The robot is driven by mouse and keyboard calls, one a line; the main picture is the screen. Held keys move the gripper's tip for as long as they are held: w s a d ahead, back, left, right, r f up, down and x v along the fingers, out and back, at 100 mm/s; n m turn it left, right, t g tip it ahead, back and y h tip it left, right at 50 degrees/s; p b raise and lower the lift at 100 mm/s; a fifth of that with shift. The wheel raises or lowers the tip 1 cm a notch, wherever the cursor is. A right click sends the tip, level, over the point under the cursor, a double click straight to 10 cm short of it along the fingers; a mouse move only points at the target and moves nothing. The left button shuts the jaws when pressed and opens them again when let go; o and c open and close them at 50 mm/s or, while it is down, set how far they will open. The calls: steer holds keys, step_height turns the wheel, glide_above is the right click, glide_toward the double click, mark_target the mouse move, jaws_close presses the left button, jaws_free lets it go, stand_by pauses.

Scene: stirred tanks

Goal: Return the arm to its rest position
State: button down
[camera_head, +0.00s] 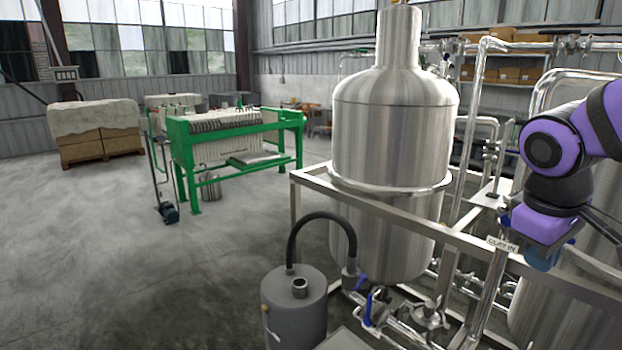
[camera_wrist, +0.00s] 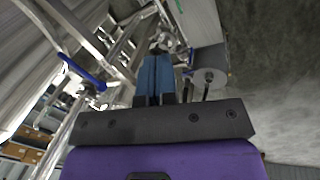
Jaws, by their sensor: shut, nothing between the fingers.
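My purple and black arm (camera_head: 570,145) is at the right of the head view, bent, in front of the pipework beside the steel tank. My gripper (camera_head: 545,258) hangs low there, beside a frame rail with a small label plate (camera_head: 502,245). In the wrist view my gripper's blue fingers (camera_wrist: 156,75) are together with nothing between them. I cannot tell from the head view how close the fingers are to the rail.
A tall steel tank (camera_head: 393,140) stands in a metal frame (camera_head: 375,208). A grey drum (camera_head: 293,308) with a black hose (camera_head: 305,222) stands in front. Blue-handled valves (camera_head: 367,308) sit low. A green filter press (camera_head: 237,128) is farther back. The floor at left is clear.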

steer(key=s+a+r+m+t+y, duration=0.2)
steer(key=s+r+m+t, duration=0.1)
steer(key=s+r, duration=0.3)
steer(key=shift+s+a+m+t+y, duration=0.3)
steer(key=shift+s+m+t, duration=0.1)
steer(key=shift+s+m, duration=0.5)
